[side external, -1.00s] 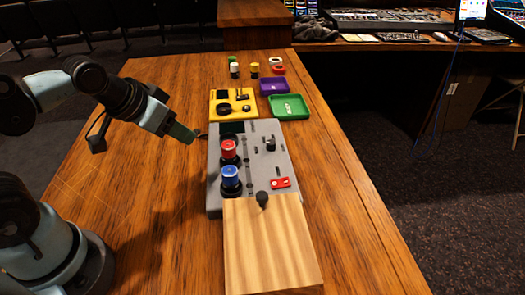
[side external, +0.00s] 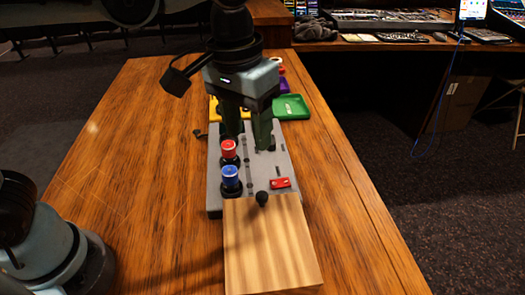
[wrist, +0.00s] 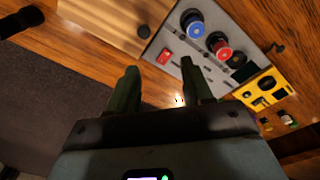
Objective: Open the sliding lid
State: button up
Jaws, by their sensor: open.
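The light wooden lid (side external: 270,245) lies at the near end of the grey control panel in the side view, with a dark round knob (side external: 262,198) at its far edge. The lid also shows at the top of the wrist view (wrist: 112,22), with its knob (wrist: 143,31) at the edge beside the panel. My gripper (side external: 248,136) points down over the far part of the panel, beyond the lid and knob. Its two fingers are apart with nothing between them, as the wrist view (wrist: 159,70) also shows.
The grey panel (side external: 262,172) carries a red button (side external: 229,149), a blue button (side external: 230,174) and a red switch (side external: 280,183). A yellow box (side external: 213,107) and a green tray (side external: 292,105) stand beyond it. The table is clear left and right of the lid.

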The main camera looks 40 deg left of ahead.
aim_at(262, 195)
jog(key=shift+g, duration=0.4)
jog(key=d+f, duration=0.1)
jog(key=f, duration=0.2)
jog(key=d+f, duration=0.1)
jog(key=f, duration=0.3)
jog(key=d+f, duration=0.1)
jog(key=f, duration=0.3)
jog(key=shift+s+d+f, duration=0.1)
jog(key=shift+s+f, duration=0.15)
grip_shut()
